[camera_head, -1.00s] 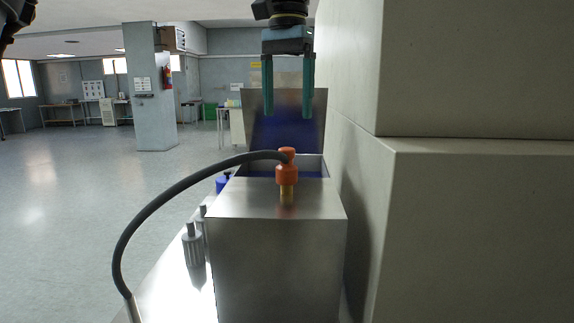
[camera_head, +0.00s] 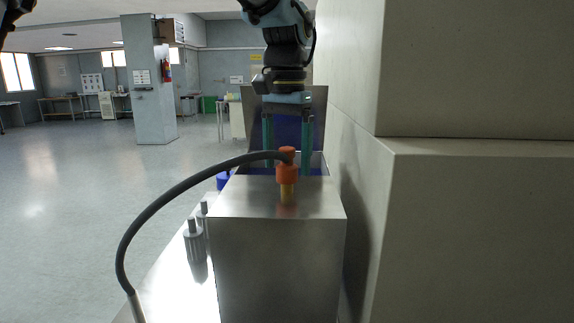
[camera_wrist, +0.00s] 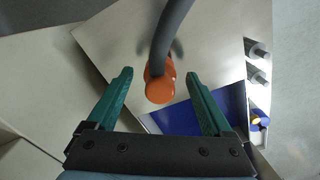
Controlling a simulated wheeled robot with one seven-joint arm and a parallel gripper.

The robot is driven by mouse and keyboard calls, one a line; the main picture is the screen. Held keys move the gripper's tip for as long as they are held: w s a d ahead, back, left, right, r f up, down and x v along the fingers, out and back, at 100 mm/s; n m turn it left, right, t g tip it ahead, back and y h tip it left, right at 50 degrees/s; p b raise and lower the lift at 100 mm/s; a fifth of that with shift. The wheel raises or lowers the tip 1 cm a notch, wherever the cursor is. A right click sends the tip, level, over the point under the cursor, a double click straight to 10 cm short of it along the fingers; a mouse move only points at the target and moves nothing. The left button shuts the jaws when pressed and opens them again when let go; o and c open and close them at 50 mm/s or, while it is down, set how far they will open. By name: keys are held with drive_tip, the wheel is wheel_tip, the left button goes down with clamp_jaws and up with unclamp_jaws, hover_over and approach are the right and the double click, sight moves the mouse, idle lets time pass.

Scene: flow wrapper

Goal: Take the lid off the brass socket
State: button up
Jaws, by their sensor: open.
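An orange cap-like plug (camera_head: 287,170) stands upright on the brass socket (camera_head: 287,194), with a dark grey hose (camera_head: 165,200) running from its top down to the left. The socket is on top of a metal box (camera_head: 277,260). My gripper (camera_head: 287,170) is open and empty, pointing down, its fingers on either side of the plug in the head view and partly behind the hose. In the wrist view the plug (camera_wrist: 160,85) lies between the two fingertips, apart from both; the brass is hidden below it. I cannot tell how far above it the fingers are.
A tall pale block (camera_head: 470,230) rises close on the right. Behind the socket is an open recess with a raised blue-faced panel (camera_head: 287,130). Grey knobbed cylinders (camera_head: 194,240) stand on the left ledge. Open floor (camera_head: 80,220) lies further left.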

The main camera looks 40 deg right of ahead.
clamp_jaws()
idle(0.7)
